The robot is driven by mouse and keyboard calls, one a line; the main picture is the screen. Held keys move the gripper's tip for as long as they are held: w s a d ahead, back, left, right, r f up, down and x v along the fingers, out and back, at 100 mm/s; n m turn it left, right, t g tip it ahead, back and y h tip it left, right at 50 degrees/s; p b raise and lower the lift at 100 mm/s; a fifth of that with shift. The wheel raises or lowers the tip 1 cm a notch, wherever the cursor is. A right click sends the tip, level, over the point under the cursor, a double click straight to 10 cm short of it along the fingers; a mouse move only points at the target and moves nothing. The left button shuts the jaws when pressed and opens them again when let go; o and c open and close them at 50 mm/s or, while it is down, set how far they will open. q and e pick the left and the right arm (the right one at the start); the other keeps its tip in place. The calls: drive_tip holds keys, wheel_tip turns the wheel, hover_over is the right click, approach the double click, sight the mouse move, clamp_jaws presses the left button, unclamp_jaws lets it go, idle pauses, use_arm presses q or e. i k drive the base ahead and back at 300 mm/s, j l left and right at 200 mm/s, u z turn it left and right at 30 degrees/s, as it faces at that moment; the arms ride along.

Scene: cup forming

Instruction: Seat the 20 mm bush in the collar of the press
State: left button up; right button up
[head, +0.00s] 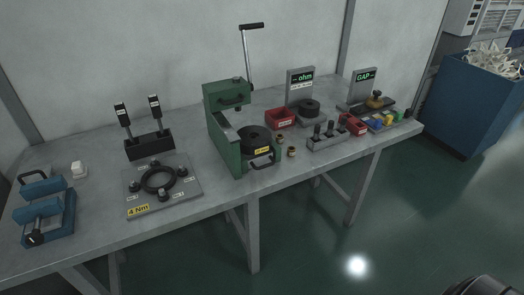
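The green press (222,137) stands mid-table with its lever (247,58) raised. A black round collar (254,139) sits on its base under the ram, with a yellow label (262,150) too small to read surely. Two small bronze-coloured bushes stand on the table just right of the press, one farther back (280,138) and one nearer (291,153). I cannot tell which is 20 mm. Neither bush touches the collar. Neither of my grippers shows; a dark rounded part, perhaps of my arm, cuts into the bottom right corner.
Left are a blue clamp (45,208), a plate with a black ring (190,189) and a black stand with two upright tools (150,148). Right are a red bin (281,119), a rack of pegs (325,143), an ohm display (300,82) and a GAP display (364,82).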

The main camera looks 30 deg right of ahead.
sight(231, 146)
drive_tip(key=i+l, duration=0.1)
drive_tip(key=l, duration=0.45)
drive_tip(key=i+l, duration=0.1)
drive_tip(key=l, duration=0.5)
drive_tip(key=i+l, duration=0.1)
drive_tip(key=l, duration=0.45)
drive_tip(key=i+l, duration=0.1)
drive_tip(key=l, duration=0.45)
